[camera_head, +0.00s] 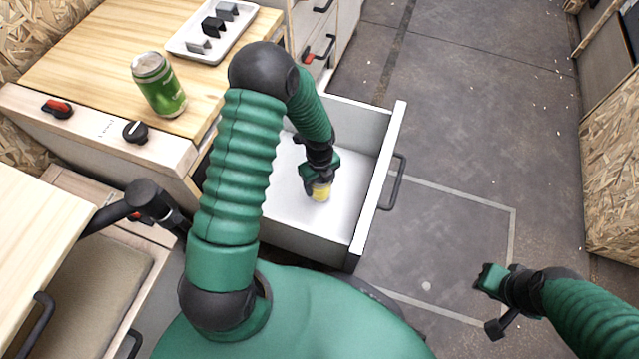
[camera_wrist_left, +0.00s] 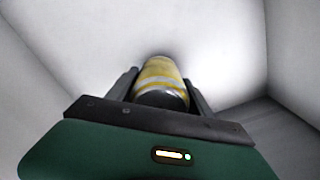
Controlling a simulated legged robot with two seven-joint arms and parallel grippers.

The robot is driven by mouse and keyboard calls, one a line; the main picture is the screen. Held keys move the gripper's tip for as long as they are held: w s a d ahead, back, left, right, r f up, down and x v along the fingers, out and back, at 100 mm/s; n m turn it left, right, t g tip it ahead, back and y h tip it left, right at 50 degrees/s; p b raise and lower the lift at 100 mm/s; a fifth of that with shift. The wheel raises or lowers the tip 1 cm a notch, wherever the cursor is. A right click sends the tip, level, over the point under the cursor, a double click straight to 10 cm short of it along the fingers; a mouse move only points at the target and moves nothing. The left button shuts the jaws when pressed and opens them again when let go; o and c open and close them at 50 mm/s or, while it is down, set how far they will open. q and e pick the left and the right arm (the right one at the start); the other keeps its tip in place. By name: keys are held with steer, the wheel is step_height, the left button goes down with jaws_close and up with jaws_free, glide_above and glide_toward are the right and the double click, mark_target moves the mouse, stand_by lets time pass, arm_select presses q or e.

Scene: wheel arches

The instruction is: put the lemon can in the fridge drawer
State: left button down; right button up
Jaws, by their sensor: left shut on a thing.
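The lemon can (camera_head: 321,191) is yellow with a pale band and is inside the open white fridge drawer (camera_head: 377,170). My left gripper (camera_head: 318,182) is shut on the can, reaching down into the drawer from above. In the left wrist view the can (camera_wrist_left: 162,82) lies between the two dark fingers of the gripper (camera_wrist_left: 163,90), with white drawer walls around it. I cannot tell whether the can touches the drawer floor. My right gripper (camera_head: 491,303) is over the floor at the lower right, away from the drawer; its finger opening is unclear.
A green can (camera_head: 159,85) stands on the wooden counter (camera_head: 90,62) left of the drawer. A white tray (camera_head: 236,45) with small grey and black pieces is behind it. Another drawer (camera_head: 85,290) stands open at lower left. The floor right of the fridge drawer is clear.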

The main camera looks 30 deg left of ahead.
arm_select(q)
steer(key=shift+c, duration=2.1)
jaws_free()
steer(key=shift+r, duration=0.1)
step_height(320, 180, up, 11)
steer(key=p, duration=0.7)
steer(key=shift+r+p, duration=0.1)
steer(key=shift+p, duration=0.2)
steer(key=shift+d+r, duration=0.1)
steer(key=shift+r, duration=0.55)
steer(key=s+d+r+n+t, duration=0.1)
steer(key=s+d+r+n, duration=0.2)
steer(key=r+n, duration=0.4)
steer(key=s+d+r+n+t, duration=0.1)
steer(key=s+d+r+n, duration=0.3)
steer(key=n, duration=1.1)
step_height(320, 180, up, 3)
steer(key=s, duration=0.2)
steer(key=shift+s+d+n+t, duration=0.3)
steer(key=shift+n, duration=0.1)
steer(key=shift+r, duration=0.1)
